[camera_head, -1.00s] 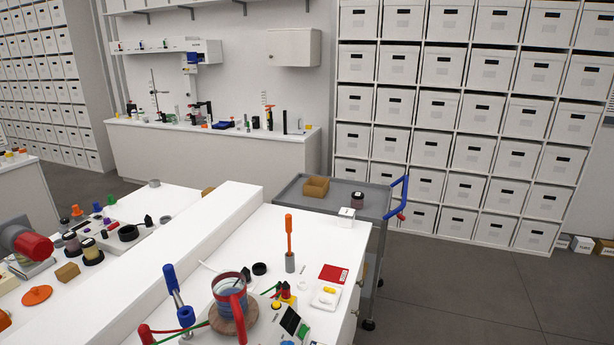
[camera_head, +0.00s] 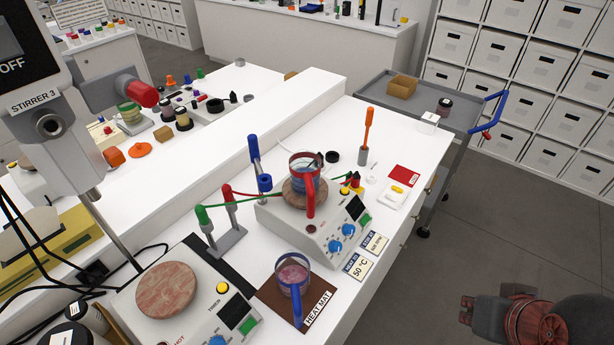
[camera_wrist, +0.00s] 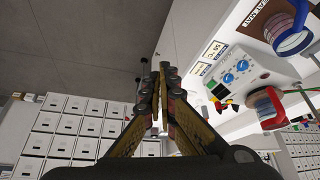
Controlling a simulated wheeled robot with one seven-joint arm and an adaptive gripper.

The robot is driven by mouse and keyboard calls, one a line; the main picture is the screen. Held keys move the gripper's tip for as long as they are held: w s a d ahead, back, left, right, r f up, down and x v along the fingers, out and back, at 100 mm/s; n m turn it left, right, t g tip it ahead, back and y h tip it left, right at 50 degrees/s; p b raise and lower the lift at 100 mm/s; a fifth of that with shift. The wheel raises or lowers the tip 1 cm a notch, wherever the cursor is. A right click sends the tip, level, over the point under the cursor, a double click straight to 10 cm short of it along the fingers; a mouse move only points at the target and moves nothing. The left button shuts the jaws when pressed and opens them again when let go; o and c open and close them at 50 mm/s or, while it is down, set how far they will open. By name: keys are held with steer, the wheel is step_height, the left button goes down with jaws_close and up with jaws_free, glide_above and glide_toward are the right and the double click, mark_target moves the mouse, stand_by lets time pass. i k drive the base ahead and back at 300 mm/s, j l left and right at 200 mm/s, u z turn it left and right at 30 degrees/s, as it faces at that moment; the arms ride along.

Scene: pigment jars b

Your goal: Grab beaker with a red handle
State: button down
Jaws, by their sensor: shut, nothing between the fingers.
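The beaker with a red handle (camera_head: 301,165) stands upright on the round plate of a white hotplate stirrer (camera_head: 285,228) in the middle of the head view. It also shows at the right of the wrist view (camera_wrist: 267,101). A second beaker, with a blue handle (camera_head: 292,273), stands on the brown heat mat (camera_head: 268,291) nearer to me. It is at the top right of the wrist view (camera_wrist: 288,28). My gripper (camera_head: 467,314) is at the lower right, over the floor beyond the bench's right edge, well apart from both beakers. In the wrist view its fingers (camera_wrist: 157,88) are together and empty.
Another stirrer with a bare round plate (camera_head: 166,290) stands at the lower left. A grey cart (camera_head: 462,128) stands behind the bench. The floor at right is clear.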

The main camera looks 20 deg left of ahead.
mark_target(305, 166)
steer(key=u, duration=0.25)
steer(key=i+l+u, duration=0.25)
steer(key=u, duration=0.25)
steer(key=i+l+u, duration=0.2)
steer(key=l+u, duration=0.25)
steer(key=i+l+u, duration=0.15)
steer(key=i+l, duration=0.15)
steer(key=i+l+u, duration=0.15)
steer(key=l, duration=0.4)
steer(key=i, duration=0.1)
